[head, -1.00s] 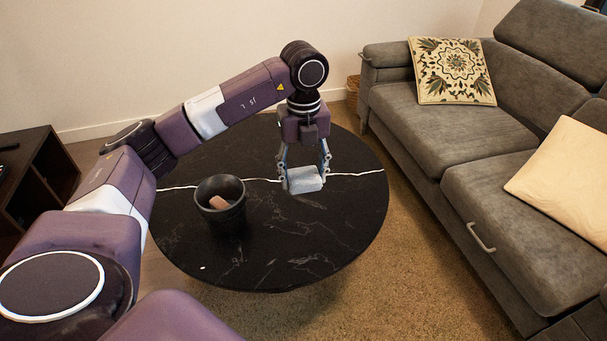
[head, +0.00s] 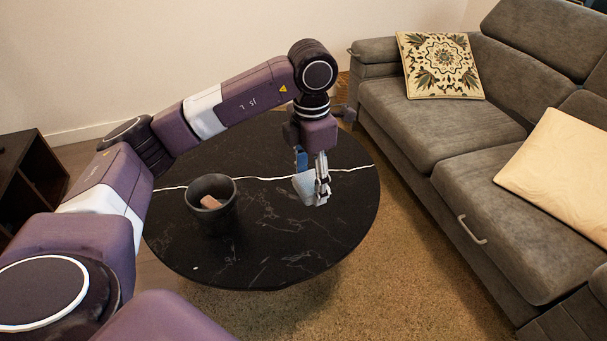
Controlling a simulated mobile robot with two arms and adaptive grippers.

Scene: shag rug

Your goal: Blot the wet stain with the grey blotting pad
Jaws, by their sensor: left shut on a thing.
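The grey blotting pad (head: 305,188) is a pale block held between the fingers of my left gripper (head: 314,186). The gripper is shut on the pad and points down over the right part of the round black table (head: 270,245). A finger hides part of the pad. I cannot tell whether the pad touches the tabletop. I cannot make out a wet stain on the table or the rug (head: 405,265). My right gripper is not in view.
A black pot (head: 213,213) with a brownish thing in it stands on the table left of the gripper. A grey sofa (head: 440,140) with two cushions stands at the right. A dark shelf unit (head: 30,180) is at the left.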

